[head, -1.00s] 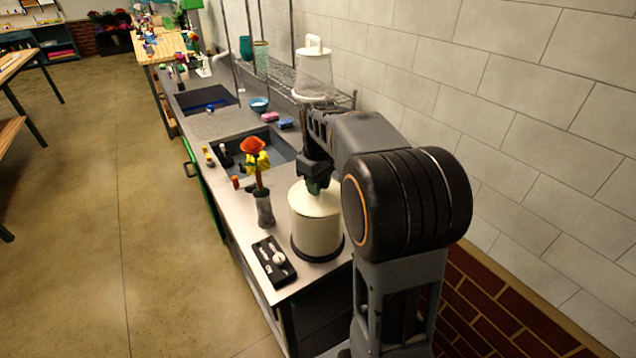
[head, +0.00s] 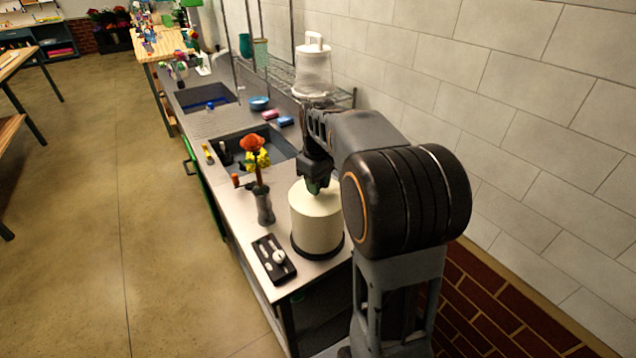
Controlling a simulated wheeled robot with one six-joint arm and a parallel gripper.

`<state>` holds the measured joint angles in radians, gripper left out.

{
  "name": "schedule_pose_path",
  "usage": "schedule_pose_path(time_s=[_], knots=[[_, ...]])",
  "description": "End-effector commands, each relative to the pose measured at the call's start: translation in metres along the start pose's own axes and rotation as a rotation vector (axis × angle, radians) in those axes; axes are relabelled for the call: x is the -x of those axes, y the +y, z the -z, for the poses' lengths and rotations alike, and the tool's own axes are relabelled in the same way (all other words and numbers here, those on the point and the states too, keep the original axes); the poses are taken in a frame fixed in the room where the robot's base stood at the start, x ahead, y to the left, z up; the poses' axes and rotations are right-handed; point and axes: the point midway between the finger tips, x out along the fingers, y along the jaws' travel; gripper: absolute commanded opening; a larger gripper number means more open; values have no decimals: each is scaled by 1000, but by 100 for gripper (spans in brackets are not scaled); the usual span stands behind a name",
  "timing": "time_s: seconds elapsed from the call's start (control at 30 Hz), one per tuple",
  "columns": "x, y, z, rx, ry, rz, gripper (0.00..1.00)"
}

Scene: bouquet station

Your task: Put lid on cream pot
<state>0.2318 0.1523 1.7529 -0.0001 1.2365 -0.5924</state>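A cream pot (head: 317,222) with a dark base stands upright near the front end of the steel counter. Its top looks pale and covered, but I cannot tell a separate lid from the pot body. My gripper (head: 317,187) points down at the top of the pot, at its middle. The fingertips touch or nearly touch the top. My arm and the small size hide whether the fingers are open, or shut on a knob or lid.
A grey vase (head: 264,208) with red and yellow flowers stands left of the pot. A black tray (head: 274,259) with small white items lies in front. A sink (head: 262,152) is behind. A clear container (head: 314,72) with a white handle sits on the wire shelf near the wall.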

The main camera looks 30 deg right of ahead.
Motion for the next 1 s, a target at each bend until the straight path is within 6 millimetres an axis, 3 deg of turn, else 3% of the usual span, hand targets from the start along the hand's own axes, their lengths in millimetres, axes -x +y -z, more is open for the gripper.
schedule_pose_path(time_s=[0.3, 0.57, 0.77, 1.0], knots=[[0, 0, 0, 0, 1, 0, 56], [2, 0, 0, 0, 1, 0, 56], [27, 0, 1, 0, 4, -3, 56], [77, 0, 1, 0, 4, -3, 56]])
